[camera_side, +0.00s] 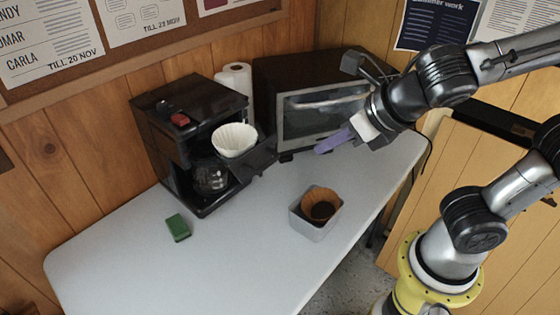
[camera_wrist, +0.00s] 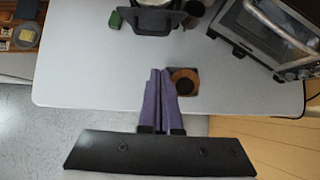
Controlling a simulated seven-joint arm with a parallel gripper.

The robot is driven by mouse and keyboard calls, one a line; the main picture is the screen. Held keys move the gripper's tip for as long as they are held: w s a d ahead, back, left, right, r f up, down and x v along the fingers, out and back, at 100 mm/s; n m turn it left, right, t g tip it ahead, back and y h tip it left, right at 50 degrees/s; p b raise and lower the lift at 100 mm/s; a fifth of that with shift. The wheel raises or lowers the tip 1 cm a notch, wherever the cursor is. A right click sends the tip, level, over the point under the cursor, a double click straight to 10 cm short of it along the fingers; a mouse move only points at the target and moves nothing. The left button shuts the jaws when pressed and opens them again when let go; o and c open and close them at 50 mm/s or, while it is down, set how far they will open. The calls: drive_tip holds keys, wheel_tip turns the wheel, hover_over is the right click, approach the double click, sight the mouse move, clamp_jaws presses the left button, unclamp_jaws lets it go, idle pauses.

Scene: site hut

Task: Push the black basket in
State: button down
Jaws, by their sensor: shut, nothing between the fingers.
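The black coffee maker (camera_side: 165,125) stands at the left back of the table, with a red switch on top. Its black basket (camera_side: 262,158) sticks out from the front right, holding a white paper filter (camera_side: 235,139). The basket also shows at the top of the wrist view (camera_wrist: 153,18), partly cut off. A glass carafe (camera_side: 211,179) sits below it. My gripper (camera_side: 319,150) has purple fingers, shut and empty. It is above the table, to the right of the basket and apart from it. The fingertips show in the wrist view (camera_wrist: 160,73).
A grey bin (camera_side: 298,222) with a used brown filter (camera_side: 321,204) stands near the front right. A green sponge (camera_side: 178,227) lies in front of the coffee maker. A toaster oven (camera_side: 322,117) and paper roll (camera_side: 236,80) stand behind. The table's front left is clear.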

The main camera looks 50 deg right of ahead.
sight(246, 157)
drive_tip(key=w+a+r+x, duration=0.1)
drive_tip(key=x, duration=1.2)
drive_tip(key=shift+w+a+n, duration=0.25)
drive_tip(key=shift+a+n, duration=0.05)
drive_tip(key=shift+a, duration=0.1)
drive_tip(key=w, duration=1.4)
drive_tip(key=shift+r, duration=0.1)
drive_tip(key=shift+s, duration=0.1)
